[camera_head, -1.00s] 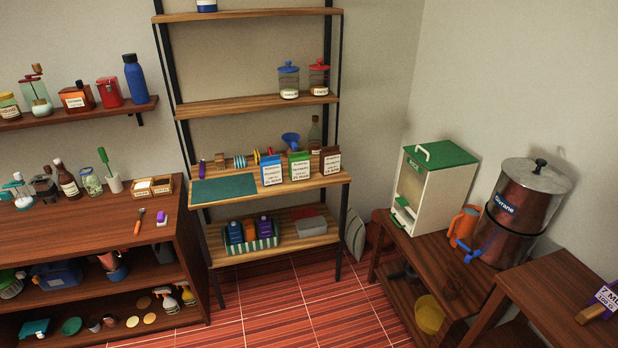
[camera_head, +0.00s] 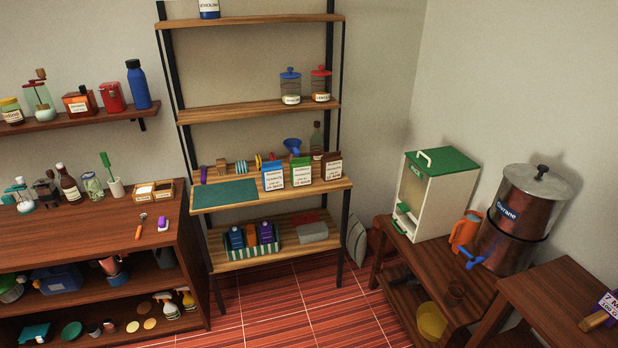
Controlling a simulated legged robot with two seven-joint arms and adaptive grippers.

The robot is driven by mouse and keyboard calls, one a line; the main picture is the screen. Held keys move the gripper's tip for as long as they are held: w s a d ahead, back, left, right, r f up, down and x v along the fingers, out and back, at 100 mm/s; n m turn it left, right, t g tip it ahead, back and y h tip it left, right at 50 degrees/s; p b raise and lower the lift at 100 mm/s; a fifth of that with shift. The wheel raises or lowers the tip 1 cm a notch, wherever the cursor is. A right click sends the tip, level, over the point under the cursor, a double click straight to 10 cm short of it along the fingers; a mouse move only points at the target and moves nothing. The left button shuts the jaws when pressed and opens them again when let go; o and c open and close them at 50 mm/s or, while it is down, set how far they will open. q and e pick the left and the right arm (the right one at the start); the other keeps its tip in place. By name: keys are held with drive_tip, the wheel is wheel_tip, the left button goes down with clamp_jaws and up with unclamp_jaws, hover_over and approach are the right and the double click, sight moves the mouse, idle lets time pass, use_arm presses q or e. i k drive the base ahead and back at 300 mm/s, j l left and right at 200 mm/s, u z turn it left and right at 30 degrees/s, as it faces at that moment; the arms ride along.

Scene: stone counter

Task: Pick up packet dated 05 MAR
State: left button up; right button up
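Three packets stand upright in a row near the front edge of the middle rack shelf in the head view. The left one is a blue packet (camera_head: 273,177), the middle one a green packet (camera_head: 301,172), the right one a brown packet (camera_head: 332,168). Each has a white label with several printed lines facing me. The date lines are too small to read surely, so I cannot tell which packet says 05 MAR. Neither of my grippers is in view.
A dark green mat (camera_head: 225,193) lies left of the packets. A blue funnel (camera_head: 292,146) and a glass bottle (camera_head: 316,140) stand behind them. A striped crate (camera_head: 255,250) sits on the shelf below. Red floor (camera_head: 290,310) is clear before the rack.

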sight(272, 172)
drive_tip(key=i+l, duration=0.15)
drive_tip(key=i, duration=0.45)
drive_tip(key=i+l, duration=0.15)
drive_tip(key=i, duration=0.45)
